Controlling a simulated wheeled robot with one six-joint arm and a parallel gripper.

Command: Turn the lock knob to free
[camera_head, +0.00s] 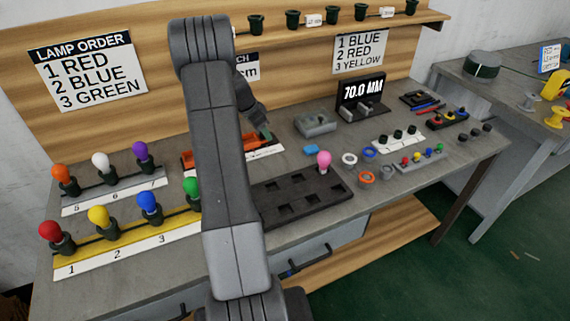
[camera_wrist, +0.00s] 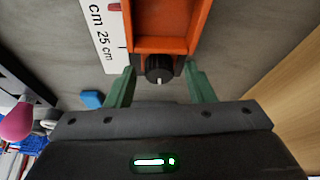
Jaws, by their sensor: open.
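The lock knob (camera_wrist: 159,68) is a round black knob with a white mark, on the near end of an orange channel-shaped fixture (camera_wrist: 168,44) in the wrist view. The mark points toward the bottom of that picture. My gripper (camera_wrist: 160,66) is open, with one green finger on each side of the knob and a visible gap on both sides. In the head view my arm hides the middle of the orange fixture (camera_head: 256,143), and my gripper (camera_head: 267,134) is at its right end. The knob cannot be made out there.
A white ruler strip (camera_wrist: 103,30) lies along the fixture. A grey device (camera_head: 315,123) stands behind to the right. Several coloured bulbs stand in racks at the left.

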